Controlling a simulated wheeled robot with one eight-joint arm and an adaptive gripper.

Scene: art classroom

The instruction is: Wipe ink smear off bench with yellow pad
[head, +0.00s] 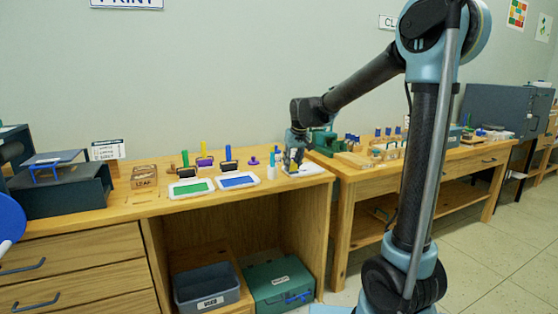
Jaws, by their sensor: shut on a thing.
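My gripper (291,166) is low over the right end of the wooden bench (150,205), pointing down. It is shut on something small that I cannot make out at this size. A pale flat tray or sheet (308,169) lies right at the gripper, partly hidden behind it. I cannot pick out the yellow pad or the ink smear; the gripper may cover them.
Left of the gripper are a blue ink tray (238,181), a green ink tray (190,187), several coloured-handle rollers and a small light-blue bottle (271,166). A dark press (62,185) stands farther left. A second bench (400,168) adjoins on the right.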

